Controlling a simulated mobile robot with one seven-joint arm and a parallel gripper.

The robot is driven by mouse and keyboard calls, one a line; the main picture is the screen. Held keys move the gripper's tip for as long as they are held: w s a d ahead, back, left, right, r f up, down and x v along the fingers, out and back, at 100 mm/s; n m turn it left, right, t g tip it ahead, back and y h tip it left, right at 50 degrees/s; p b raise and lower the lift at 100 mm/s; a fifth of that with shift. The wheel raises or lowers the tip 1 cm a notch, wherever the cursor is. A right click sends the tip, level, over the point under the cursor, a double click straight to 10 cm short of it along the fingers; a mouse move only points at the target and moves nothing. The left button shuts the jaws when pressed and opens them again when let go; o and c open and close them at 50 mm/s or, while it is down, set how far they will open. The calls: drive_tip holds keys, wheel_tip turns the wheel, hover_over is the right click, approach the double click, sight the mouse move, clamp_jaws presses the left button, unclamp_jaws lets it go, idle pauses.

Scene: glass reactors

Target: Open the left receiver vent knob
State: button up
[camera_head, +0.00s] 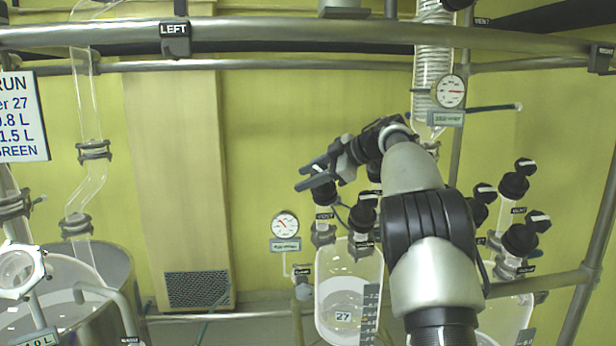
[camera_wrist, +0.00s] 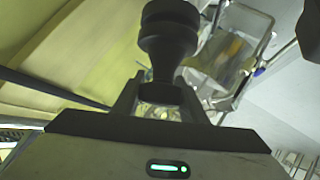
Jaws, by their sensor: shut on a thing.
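The left receiver (camera_head: 348,290) is a clear glass vessel with a "27" label, below and left of my arm in the head view. Two black knobs stand on its top. The left one, the vent knob (camera_head: 325,195), has a small tag under it that seems to read VENT. My gripper (camera_head: 310,175) is at this knob, coming from the right, and partly covers its top. In the wrist view the black knob (camera_wrist: 168,35) rises between the two fingers of my gripper (camera_wrist: 160,88), which are shut on its narrower part. The knob's pointer is hidden.
The second black knob (camera_head: 363,213) stands close right of the vent knob. A gauge (camera_head: 285,225) hangs to the left. More black knobs (camera_head: 514,185) top the right receiver (camera_head: 505,315). A steel rail (camera_head: 300,32) crosses above.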

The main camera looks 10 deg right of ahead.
drive_tip(key=shift+f, duration=0.15)
drive_tip(key=o, duration=1.1)
drive_tip(key=shift+a, duration=0.1)
drive_tip(key=shift+c, duration=0.2)
drive_tip(key=v, duration=1.7)
drive_tip(key=shift+d, duration=0.3)
